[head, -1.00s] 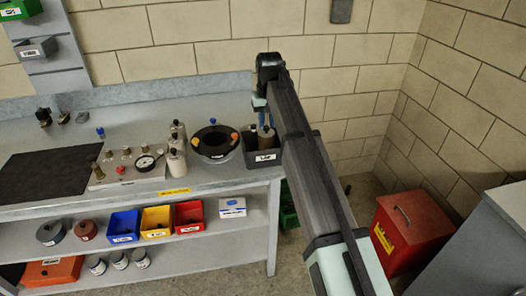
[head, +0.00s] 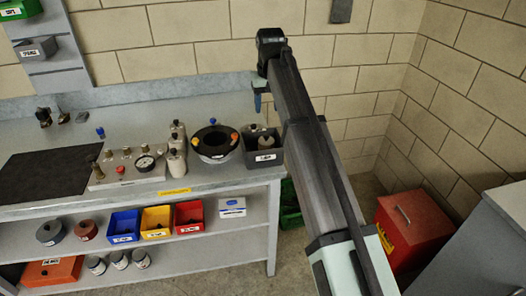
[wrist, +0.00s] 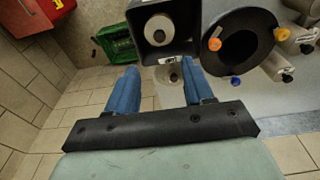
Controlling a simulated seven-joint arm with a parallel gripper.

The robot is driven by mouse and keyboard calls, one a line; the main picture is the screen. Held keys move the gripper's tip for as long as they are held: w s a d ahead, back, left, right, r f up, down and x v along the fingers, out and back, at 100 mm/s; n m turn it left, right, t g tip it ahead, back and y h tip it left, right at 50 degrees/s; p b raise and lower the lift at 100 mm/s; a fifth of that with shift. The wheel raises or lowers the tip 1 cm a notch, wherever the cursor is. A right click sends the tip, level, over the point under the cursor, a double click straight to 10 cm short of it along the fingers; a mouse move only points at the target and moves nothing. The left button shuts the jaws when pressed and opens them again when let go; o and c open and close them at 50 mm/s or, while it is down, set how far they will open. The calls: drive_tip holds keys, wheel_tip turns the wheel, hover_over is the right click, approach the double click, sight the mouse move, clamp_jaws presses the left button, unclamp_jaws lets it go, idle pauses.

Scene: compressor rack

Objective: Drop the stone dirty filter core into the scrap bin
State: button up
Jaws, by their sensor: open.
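A small dark bin (head: 263,158) with a white label stands at the bench's right end. A pale, ring-like core (wrist: 159,28) with a dark centre sits in it in the wrist view. A second, smaller pale piece with a dark knob (wrist: 173,76) shows between my fingers, below the bin's edge; I cannot tell whether it is inside or behind the bin. I cannot tell which is the stone dirty core.
A round black-rimmed pot (head: 214,141) with orange knobs stands left of the dark bin, with pale bottles (head: 176,165) beyond it. A green crate (head: 290,207) is low at the bench's right end.

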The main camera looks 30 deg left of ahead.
wheel_tip(320, 180, up, 7)
drive_tip(key=shift+s+d, duration=0.3)
drive_tip(key=shift+f, duration=0.1)
idle(0.4)
